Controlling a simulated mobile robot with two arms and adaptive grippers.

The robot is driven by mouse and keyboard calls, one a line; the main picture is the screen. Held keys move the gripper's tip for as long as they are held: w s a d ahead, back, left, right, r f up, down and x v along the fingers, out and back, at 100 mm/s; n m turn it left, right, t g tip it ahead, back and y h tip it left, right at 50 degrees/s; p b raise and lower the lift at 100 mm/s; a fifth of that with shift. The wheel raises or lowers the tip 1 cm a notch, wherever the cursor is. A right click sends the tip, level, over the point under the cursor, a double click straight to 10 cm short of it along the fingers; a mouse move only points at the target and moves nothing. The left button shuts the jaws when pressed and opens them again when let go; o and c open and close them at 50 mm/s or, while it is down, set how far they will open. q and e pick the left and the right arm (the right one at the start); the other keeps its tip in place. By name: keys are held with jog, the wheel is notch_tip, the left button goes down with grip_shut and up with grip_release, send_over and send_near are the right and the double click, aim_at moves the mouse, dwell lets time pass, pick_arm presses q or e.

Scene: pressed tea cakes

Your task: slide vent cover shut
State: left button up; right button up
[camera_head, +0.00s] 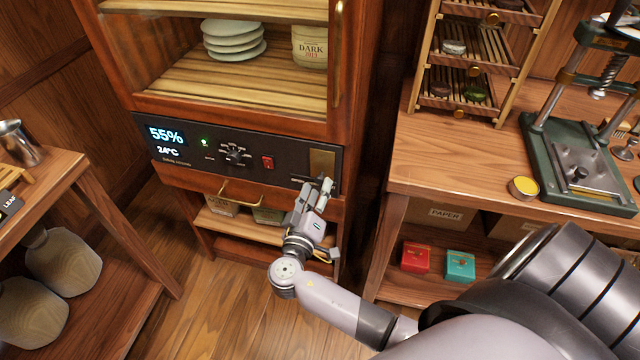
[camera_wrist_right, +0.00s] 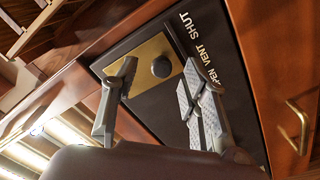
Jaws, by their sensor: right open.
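The vent cover (camera_head: 322,160) is a brass plate at the right end of the cabinet's black control panel. In the right wrist view the brass cover (camera_wrist_right: 147,58) carries a round dark knob (camera_wrist_right: 161,67). White lettering beside it reads VENT and SHUT, with the OPEN word partly hidden by a finger. My right gripper (camera_head: 318,188) is just in front of the panel, at the cover's lower edge. In the wrist view the right gripper (camera_wrist_right: 158,82) is open, and the knob shows between its fingertips. I cannot tell whether a finger touches it. My left gripper is not in view.
The control panel (camera_head: 280,150) has a display reading 55% and 24°C, a dial and a red switch. A drawer handle (camera_head: 237,199) is below it. A wooden workbench (camera_head: 440,165) with a green press (camera_head: 590,170) stands to the right; a side table (camera_head: 50,180) is left.

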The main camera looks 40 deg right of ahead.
jog(key=v, duration=0.9)
jog(key=shift+s, duration=0.15)
jog(key=s+f+n+g+y+p, duration=0.1)
jog(key=s+f+n+g+y, duration=0.3)
jog(key=f, duration=1.1)
jog(key=s+f+n+g+y, duration=0.15)
jog(key=s+f+y, duration=0.3)
jog(key=f, duration=1.05)
pick_arm(q)
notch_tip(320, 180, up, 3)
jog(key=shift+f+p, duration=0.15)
jog(key=shift+p, duration=0.65)
pick_arm(e)
jog(key=s+f+g+y, duration=0.1)
jog(key=s+f, duration=0.4)
jog(key=s, duration=0.4)
jog(key=s+f+m+g+y, duration=0.1)
jog(key=s+f+g+y, duration=0.1)
jog(key=s+f, duration=0.3)
jog(key=s+f+m+g+y, duration=0.1)
jog(key=s+f, duration=0.4)
jog(key=s, duration=0.8)
jog(key=shift+s+a+g+y, duration=0.35)
jog(key=shift+g+y, duration=0.2)
jog(key=shift+y, duration=0.1)
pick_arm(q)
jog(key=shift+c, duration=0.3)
pick_arm(e)
jog(key=shift+f, duration=0.15)
